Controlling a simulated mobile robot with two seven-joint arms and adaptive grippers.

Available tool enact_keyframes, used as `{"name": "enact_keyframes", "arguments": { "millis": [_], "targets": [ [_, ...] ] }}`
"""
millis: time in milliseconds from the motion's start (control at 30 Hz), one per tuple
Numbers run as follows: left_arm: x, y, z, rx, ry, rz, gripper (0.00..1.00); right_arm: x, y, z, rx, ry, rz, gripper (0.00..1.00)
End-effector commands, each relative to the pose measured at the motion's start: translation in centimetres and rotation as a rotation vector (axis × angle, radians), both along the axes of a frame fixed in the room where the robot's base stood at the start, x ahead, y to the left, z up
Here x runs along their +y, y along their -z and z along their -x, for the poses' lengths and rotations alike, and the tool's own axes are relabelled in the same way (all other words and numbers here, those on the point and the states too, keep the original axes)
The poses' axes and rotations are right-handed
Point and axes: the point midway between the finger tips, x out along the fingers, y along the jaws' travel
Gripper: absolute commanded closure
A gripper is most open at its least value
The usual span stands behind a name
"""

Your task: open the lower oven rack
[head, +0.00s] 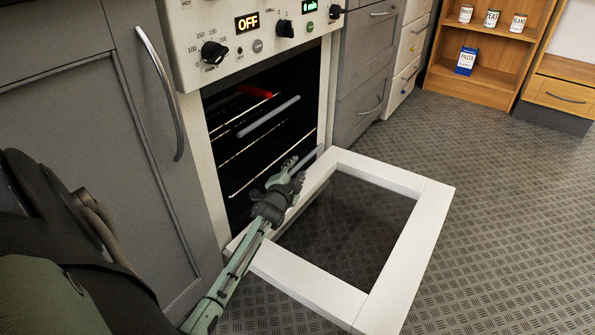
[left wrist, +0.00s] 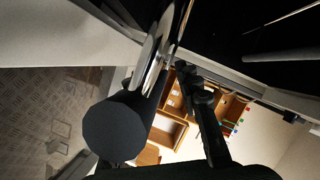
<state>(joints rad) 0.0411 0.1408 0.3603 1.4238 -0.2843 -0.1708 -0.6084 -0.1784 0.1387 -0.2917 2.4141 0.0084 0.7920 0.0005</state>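The oven (head: 255,130) stands open, its white-framed door (head: 395,285) folded down flat near the floor. Inside are several wire racks. The lower rack's grey handle (head: 317,154) is the lowest bar in the opening. My left gripper (head: 292,172) is at the near end of this handle, its fingers around or beside the bar. In the left wrist view the dark round bar end (left wrist: 115,130) is close to the camera, with one finger (left wrist: 205,112) right beside it. The bar hides the other finger, so contact is unclear. My right gripper is out of view.
Above are a middle rack with a grey handle (head: 270,116) and an upper one with a red handle (head: 254,91). A grey cupboard (head: 95,130) stands left of the oven. The floor (head: 490,200) right of the door is clear, with an orange shelf (head: 490,85) beyond.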

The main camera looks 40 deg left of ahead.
Motion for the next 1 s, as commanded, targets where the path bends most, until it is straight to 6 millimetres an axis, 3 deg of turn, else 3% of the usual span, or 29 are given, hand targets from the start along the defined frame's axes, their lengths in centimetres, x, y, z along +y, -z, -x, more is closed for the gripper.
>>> {"name": "enact_keyframes", "arguments": {
  "millis": [133,433,733,1000],
  "targets": [
    [0.57,0.36,-1.26,-0.001,0.001,0.000,0.67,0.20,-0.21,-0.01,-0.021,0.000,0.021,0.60],
    [0.70,0.31,-1.53,-0.001,0.001,0.001,0.67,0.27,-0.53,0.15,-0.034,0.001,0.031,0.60],
    [0.68,0.31,-1.52,-0.001,0.001,0.001,1.00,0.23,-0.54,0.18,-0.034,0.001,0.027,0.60],
    [0.66,0.33,-1.51,-0.001,0.001,0.001,1.00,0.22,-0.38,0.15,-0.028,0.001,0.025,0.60]
  ]
}}
